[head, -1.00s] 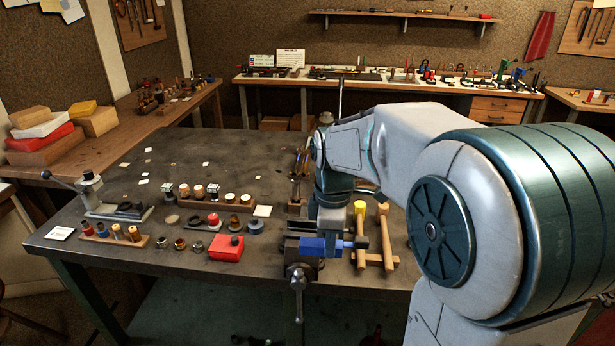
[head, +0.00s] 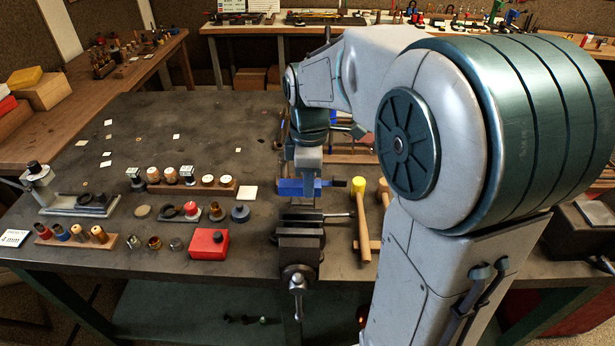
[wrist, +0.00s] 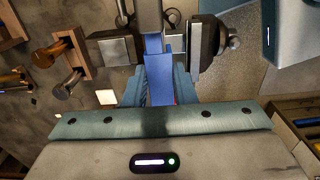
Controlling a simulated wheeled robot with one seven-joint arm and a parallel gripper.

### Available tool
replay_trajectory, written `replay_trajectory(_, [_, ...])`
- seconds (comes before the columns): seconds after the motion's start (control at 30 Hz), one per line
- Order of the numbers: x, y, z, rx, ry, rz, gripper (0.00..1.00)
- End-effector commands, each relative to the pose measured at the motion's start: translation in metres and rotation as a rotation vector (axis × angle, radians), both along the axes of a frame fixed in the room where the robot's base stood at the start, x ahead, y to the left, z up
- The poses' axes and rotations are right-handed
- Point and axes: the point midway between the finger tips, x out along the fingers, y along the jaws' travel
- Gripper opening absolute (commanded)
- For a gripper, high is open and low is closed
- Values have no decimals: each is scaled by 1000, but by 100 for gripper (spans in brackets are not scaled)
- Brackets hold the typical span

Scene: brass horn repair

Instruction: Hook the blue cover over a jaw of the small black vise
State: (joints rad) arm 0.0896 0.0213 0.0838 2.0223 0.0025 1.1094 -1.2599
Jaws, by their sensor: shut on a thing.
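The blue cover (head: 298,187) is in my gripper (head: 306,176), just beyond and above the small black vise (head: 300,238) in the head view. In the wrist view the cover (wrist: 157,70) is between my fingertips (wrist: 160,86), which are shut on it. There it lines up with the gap between two dark vise jaws, a left jaw (wrist: 118,48) and a right jaw (wrist: 206,46). I cannot tell whether the cover touches a jaw. The vise handle hangs at the bench's front edge. My wrist hides part of the cover's top.
A red box (head: 208,244) stands left of the vise, with several small parts and wooden racks beyond. A yellow-headed mallet (head: 358,188) and another wooden handle lie to the right. The bench's back left is mostly clear.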

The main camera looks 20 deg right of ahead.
Motion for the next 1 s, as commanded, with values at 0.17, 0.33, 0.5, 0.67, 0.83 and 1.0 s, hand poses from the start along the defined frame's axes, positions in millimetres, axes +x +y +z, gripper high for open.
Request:
replay_trajectory(0.17, [0, 0, -6, -2, -6, 2, 1])
replay_trajectory(0.33, [0, 1, -19, -2, -6, 4, 1])
replay_trajectory(0.5, [0, 0, -34, -2, -4, 4, 1])
replay_trajectory(0.67, [0, 0, -45, -2, -6, 4, 1])
replay_trajectory(0.83, [0, 0, -49, -2, -6, 4, 1])
replay_trajectory(1.0, [0, 0, -48, -2, -6, 4, 1])
